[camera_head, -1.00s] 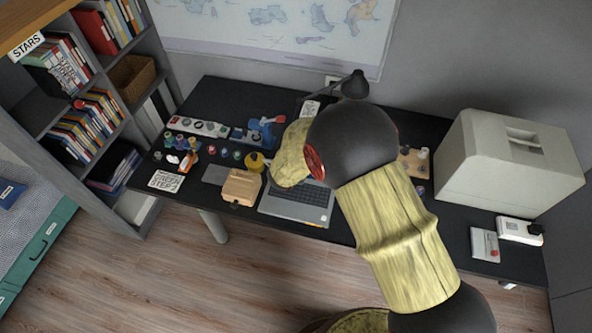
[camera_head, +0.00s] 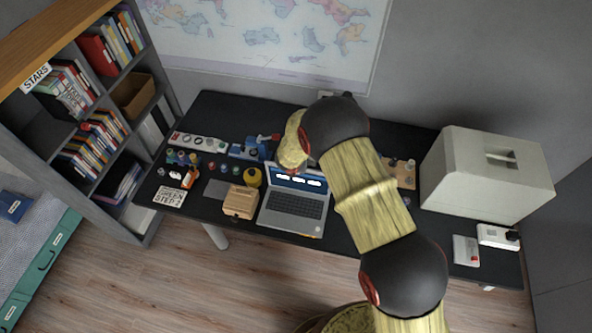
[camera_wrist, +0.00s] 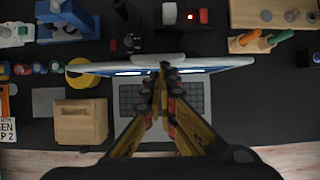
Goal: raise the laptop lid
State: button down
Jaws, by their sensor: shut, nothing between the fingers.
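The grey laptop (camera_head: 294,208) stands on the black desk with its lid up and its lit blue screen (camera_head: 298,180) facing the front. The keyboard is bare in the head view. In the wrist view the lid (camera_wrist: 215,64) is seen from above as a thin edge, with the keyboard (camera_wrist: 190,98) below it. My gripper (camera_wrist: 164,70) is shut and empty, its fingertips at the middle of the lid's top edge. I cannot tell whether they touch it. In the head view my arm hides the gripper's tips.
A wooden box (camera_head: 240,201) stands just left of the laptop, with a yellow round thing (camera_head: 253,177) behind it. Small items crowd the desk's left side. A large pale case (camera_head: 484,172) stands at the right.

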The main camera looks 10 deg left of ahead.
jog(key=shift+w+d+r+p, duration=0.1)
jog(key=shift+w+p, duration=0.55)
jog(key=shift+w, duration=0.4)
jog(key=shift+w+d+r+p, duration=0.1)
jog(key=shift+w+p, duration=0.5)
jog(key=shift+w, duration=0.4)
